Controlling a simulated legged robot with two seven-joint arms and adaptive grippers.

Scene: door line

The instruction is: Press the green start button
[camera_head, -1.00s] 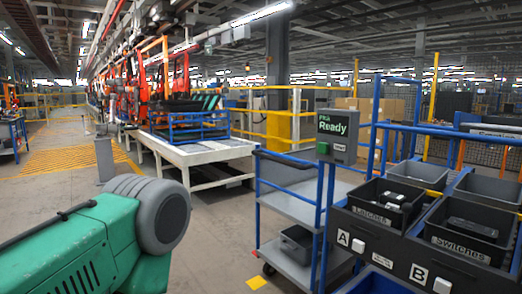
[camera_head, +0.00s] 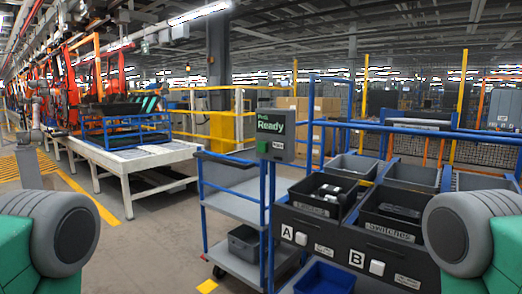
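A grey control box (camera_head: 276,134) with a dark display reading "Ready" in green stands on a post at the corner of the blue-framed cart. A small green button (camera_head: 262,147) shows at the box's lower left side. Nothing touches it. Neither gripper is in view. Only green and grey links of my two arms show, at the lower left and lower right edges, well apart from the box.
The blue-framed cart (camera_head: 233,215) holds grey shelves. To its right are dark bins labelled "Latches" (camera_head: 313,204) and "Switches" (camera_head: 393,230), above white buttons marked A (camera_head: 301,239) and B (camera_head: 377,267). A white conveyor platform (camera_head: 133,155) stands left.

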